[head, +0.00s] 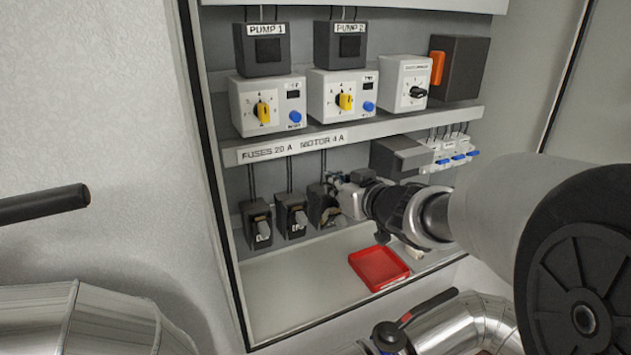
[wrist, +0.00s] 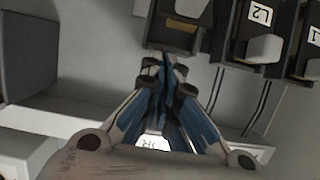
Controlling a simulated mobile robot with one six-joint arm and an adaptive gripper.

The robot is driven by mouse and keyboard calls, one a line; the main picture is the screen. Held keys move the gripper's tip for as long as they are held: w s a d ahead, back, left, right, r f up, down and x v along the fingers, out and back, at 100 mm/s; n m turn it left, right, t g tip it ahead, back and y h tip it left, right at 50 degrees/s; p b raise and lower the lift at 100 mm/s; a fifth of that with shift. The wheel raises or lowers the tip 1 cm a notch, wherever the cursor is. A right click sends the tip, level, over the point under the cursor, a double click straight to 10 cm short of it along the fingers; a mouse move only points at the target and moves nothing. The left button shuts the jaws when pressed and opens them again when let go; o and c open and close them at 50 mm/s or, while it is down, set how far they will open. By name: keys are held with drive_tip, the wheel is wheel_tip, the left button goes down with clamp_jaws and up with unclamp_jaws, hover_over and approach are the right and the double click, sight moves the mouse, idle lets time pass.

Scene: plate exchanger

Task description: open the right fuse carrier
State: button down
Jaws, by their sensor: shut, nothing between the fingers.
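Three black fuse carriers hang in a row below the shelf. The left one (head: 257,223) and middle one (head: 291,214) show grey handles and labels. The right fuse carrier (head: 318,206) looks different: a tan inner part shows and its label is out of sight, so it appears swung out. In the wrist view the right carrier (wrist: 178,28) is at top centre, with its grey handle at the top edge. My gripper (head: 338,188) is shut and empty beside this carrier. In the wrist view its fingertips (wrist: 161,64) are just below the carrier; contact cannot be told.
A red tray (head: 379,268) lies on the cabinet floor. A dark grey box (head: 400,156) and small breakers with blue levers (head: 452,158) are right of the carriers. The shelf (head: 350,133) runs above them, with wires hanging down. The floor at left is clear.

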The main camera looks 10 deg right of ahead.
sight(344, 218)
drive_tip(key=s+f, duration=0.1)
drive_tip(key=s+d+f, duration=0.1)
drive_tip(key=s, duration=0.1)
drive_tip(key=shift+s+d, duration=0.1)
drive_tip(key=shift+s, duration=0.1)
drive_tip(key=shift+w+f, duration=0.15)
drive_tip(key=shift+w, duration=0.35)
drive_tip(key=shift+s+b, duration=0.25)
drive_tip(key=shift+b, duration=0.05)
drive_tip(key=shift+f+b, duration=0.1)
drive_tip(key=shift+b, duration=0.5)
drive_tip(key=shift+f+b, duration=0.15)
drive_tip(key=shift+b, duration=0.35)
drive_tip(key=b, duration=0.1)
drive_tip(key=s+t+b, duration=0.1)
drive_tip(key=shift+d+f+b, duration=0.15)
drive_tip(key=shift+f+b, duration=0.1)
drive_tip(key=shift+b, duration=0.15)
drive_tip(key=s+f+t+b, duration=0.1)
drive_tip(key=t+b, duration=0.1)
drive_tip(key=b, duration=0.5)
drive_tip(key=s+f+t+y+b, duration=0.1)
drive_tip(key=t+b, duration=0.1)
drive_tip(key=b, duration=0.5)
drive_tip(key=s+d+f+t+y+b, duration=0.1)
drive_tip(key=s+f+t+b, duration=0.1)
drive_tip(key=b, duration=0.5)
drive_tip(key=shift+d, duration=0.1)
